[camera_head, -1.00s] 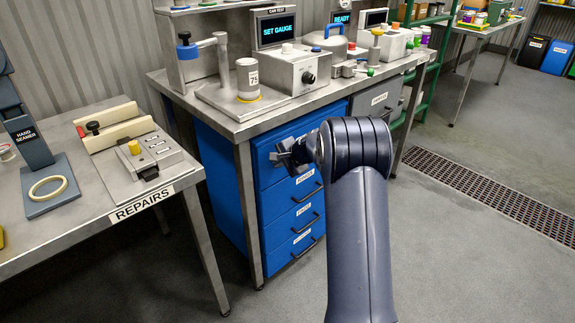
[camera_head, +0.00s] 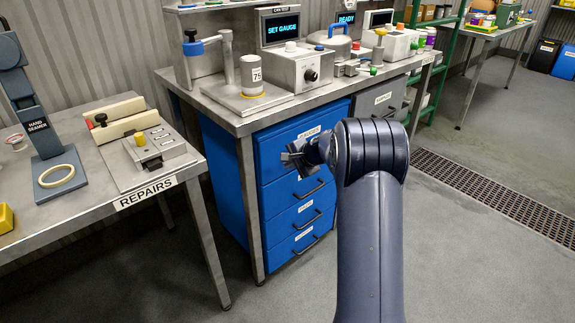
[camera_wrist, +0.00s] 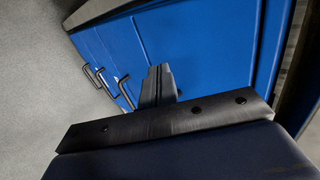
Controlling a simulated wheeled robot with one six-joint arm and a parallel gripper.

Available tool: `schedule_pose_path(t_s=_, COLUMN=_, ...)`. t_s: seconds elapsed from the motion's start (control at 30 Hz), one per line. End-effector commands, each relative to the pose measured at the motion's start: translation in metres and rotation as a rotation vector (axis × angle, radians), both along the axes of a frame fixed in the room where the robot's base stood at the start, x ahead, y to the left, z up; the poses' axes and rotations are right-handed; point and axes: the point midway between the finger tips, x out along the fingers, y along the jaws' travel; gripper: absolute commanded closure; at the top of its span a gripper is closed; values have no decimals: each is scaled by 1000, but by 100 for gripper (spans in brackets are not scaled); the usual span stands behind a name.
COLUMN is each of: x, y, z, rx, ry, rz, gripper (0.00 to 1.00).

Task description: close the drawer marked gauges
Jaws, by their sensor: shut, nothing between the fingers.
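A blue drawer unit (camera_head: 222,181) stands under the metal bench, with labelled drawers stacked in its front. The top drawer's front (camera_head: 276,140) carries a white label (camera_head: 309,133), too small to read surely; its handle is not visible behind my gripper. Three lower drawers show dark handles (camera_head: 313,190), also visible at the left of the wrist view (camera_wrist: 123,93). My gripper (camera_head: 294,158) is shut and empty, in front of the top drawer's front. In the wrist view its fingers (camera_wrist: 158,80) overlap the blue front; I cannot tell whether they touch it, or how far any drawer stands out.
A repairs table (camera_head: 70,222) is at the left. A grey cabinet (camera_head: 384,104) is right of the drawers. Open floor (camera_head: 480,240) lies at right.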

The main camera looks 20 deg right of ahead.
Motion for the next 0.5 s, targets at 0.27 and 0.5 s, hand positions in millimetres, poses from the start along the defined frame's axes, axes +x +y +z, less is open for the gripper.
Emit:
schedule_pose_path(t_s=0.27, x=-36, y=-19, z=42, rx=-1, ry=-4, rz=-4, gripper=100)
schedule_pose_path(t_s=0.5, x=-59, y=-28, z=62, rx=-1, ry=-1, rz=-3, gripper=100)
